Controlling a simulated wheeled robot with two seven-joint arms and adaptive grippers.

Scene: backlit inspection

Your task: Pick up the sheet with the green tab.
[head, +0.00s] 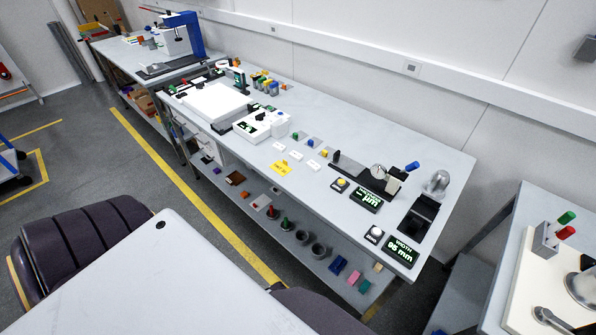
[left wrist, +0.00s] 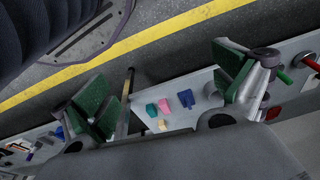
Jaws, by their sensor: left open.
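I cannot make out a sheet with a green tab in either view. In the head view a bright white panel (head: 215,102) lies on the long bench (head: 330,120), with small green items beside its far right edge. Whether any is a tab on a sheet is too small to tell. My left gripper (left wrist: 170,92) shows in the left wrist view, its two green-padded fingers spread wide with nothing between them but a view of the lower shelf. It does not show in the head view. My right gripper is in neither view.
A white table (head: 190,280) and dark chair (head: 85,240) stand in front.

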